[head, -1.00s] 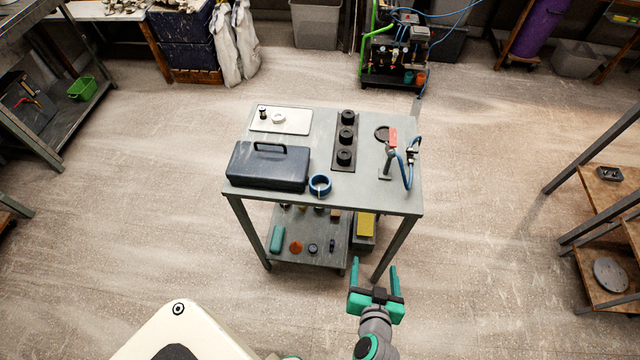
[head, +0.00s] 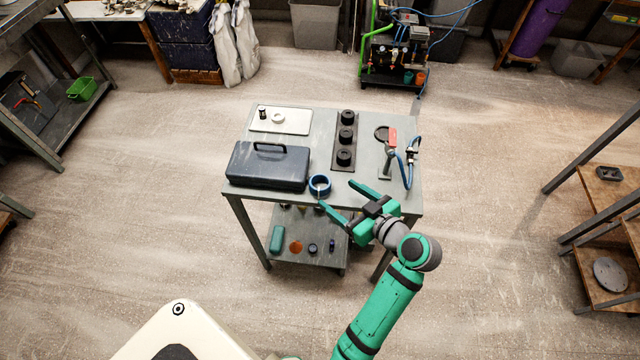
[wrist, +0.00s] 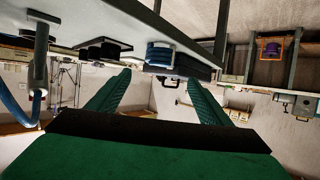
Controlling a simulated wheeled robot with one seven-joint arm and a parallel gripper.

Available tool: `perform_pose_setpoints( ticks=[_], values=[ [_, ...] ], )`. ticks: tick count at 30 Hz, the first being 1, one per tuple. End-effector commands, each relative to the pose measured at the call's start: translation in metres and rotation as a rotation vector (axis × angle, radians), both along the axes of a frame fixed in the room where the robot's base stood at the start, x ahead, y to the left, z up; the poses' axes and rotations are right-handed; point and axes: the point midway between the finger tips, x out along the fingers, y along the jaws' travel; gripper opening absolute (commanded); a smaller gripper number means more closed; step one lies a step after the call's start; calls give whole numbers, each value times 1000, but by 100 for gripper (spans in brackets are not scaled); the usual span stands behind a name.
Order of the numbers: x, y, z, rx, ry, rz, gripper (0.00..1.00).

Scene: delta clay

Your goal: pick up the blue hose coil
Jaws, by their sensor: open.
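The blue hose coil (head: 320,186) lies on the grey table top near its front edge, just right of the dark blue toolbox. In the wrist view the coil (wrist: 160,54) shows as a blue ring near the table edge, ahead of and between the fingers. My gripper (head: 342,198) is open and empty, with its green fingers at the table's front edge, to the right of the coil and apart from it.
The toolbox (head: 268,166) stands left of the coil. A black strip with several round black pieces (head: 344,157) lies behind it. A stand with a blue hose (head: 408,170) is at the right. The table's lower shelf (head: 300,253) holds small items.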

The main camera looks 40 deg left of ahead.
Motion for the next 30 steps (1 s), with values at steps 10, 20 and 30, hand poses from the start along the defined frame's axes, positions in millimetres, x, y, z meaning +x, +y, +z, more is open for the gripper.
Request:
perform_pose_setpoints(
  ticks=[10, 20, 30],
  values=[
    [7, 28, -12, -1, 1, 0, 72],
    [16, 65, -27, 0, 3, -2, 72],
    [18, 69, -28, 0, 0, -4, 68]
  ],
)
